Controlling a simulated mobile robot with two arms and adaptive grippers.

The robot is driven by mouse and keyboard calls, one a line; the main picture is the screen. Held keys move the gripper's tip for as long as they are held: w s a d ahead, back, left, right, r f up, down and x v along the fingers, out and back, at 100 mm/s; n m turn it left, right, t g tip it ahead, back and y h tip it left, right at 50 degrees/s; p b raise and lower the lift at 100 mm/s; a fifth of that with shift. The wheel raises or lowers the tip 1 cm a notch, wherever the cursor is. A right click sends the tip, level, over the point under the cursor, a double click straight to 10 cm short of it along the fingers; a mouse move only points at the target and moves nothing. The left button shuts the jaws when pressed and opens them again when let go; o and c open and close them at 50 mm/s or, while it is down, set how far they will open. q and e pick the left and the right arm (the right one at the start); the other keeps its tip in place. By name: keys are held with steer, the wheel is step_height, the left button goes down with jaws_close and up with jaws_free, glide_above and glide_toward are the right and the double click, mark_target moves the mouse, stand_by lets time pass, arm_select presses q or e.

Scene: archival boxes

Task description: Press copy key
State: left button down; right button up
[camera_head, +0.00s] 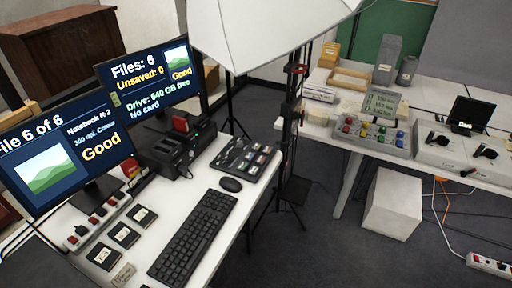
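A black keyboard (192,237) lies on the white desk at the left, its keys too small to read, so I cannot tell a copy key on it. The left monitor (50,172) reads "File 6 of 6" and "Good". The second monitor (150,82) reads "Files: 6", "Unsaved: 0" and "No card". A black device (165,152) with a red piece on top stands below the second monitor. A grey box with several coloured buttons (372,138) sits on the right table, under a sign too small to read. Neither of my grippers is in view.
A light stand (290,120) stands between the tables. A white box (393,203) is on the floor, with cables to its right.

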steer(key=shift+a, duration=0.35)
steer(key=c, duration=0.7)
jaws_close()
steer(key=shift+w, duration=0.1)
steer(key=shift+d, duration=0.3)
